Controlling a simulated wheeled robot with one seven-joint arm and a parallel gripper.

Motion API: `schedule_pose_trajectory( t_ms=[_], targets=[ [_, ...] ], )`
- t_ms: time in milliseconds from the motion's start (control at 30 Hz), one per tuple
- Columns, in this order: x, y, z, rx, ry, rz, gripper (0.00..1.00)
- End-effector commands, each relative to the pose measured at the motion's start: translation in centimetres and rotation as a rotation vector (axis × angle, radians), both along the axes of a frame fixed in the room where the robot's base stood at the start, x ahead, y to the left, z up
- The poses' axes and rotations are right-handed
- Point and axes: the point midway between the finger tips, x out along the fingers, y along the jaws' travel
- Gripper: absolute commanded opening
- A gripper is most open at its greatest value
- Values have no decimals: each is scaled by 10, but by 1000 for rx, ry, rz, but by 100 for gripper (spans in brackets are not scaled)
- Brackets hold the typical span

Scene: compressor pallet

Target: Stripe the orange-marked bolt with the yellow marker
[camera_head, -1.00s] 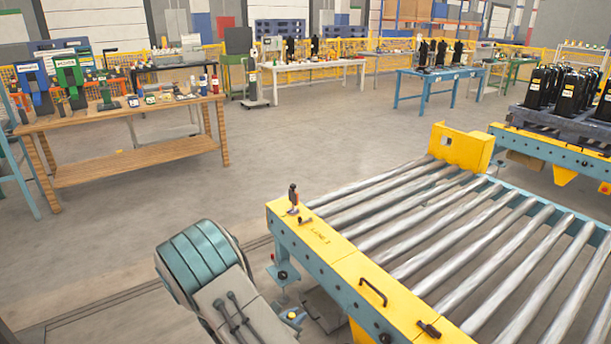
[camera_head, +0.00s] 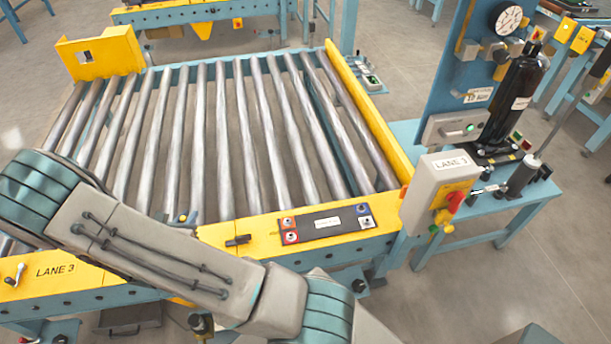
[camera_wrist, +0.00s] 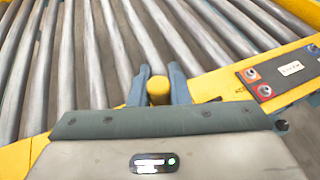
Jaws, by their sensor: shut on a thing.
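My gripper (camera_wrist: 158,92) is shut on the yellow marker (camera_wrist: 158,85), which shows end-on between the two blue-grey fingers in the wrist view. In the head view my arm hides most of the gripper; only the fingertips (camera_head: 183,217) show beyond it. A dark plate (camera_head: 327,222) with a white label lies on the yellow conveyor edge, right of my gripper, and also shows in the wrist view (camera_wrist: 285,70). Bolts sit at its corners. The two left ones, an upper bolt (camera_head: 287,222) and a lower bolt (camera_head: 290,238), have orange or red surrounds. The marker is apart from them.
A small black handle (camera_head: 238,240) stands on the yellow edge between my gripper and the plate. Rollers (camera_head: 225,130) lie behind. A LANE 3 control box (camera_head: 440,190) and a blue gauge stand (camera_head: 450,80) rise at the right.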

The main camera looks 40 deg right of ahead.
Motion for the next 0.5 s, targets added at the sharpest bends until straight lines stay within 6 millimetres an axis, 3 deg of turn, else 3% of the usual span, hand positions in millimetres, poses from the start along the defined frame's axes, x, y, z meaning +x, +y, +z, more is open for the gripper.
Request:
schedule_pose_trajectory(
  t_ms=[67, 167, 333, 500],
  targets=[
    [0, -7, -3, -2, -2, -18, 0],
    [0, -34, -10, -10, -4, -91, 0],
    [-13, -122, -24, -28, -5, -325, 0],
    [-45, -209, -35, -27, -3, -576, 0]
  ],
)
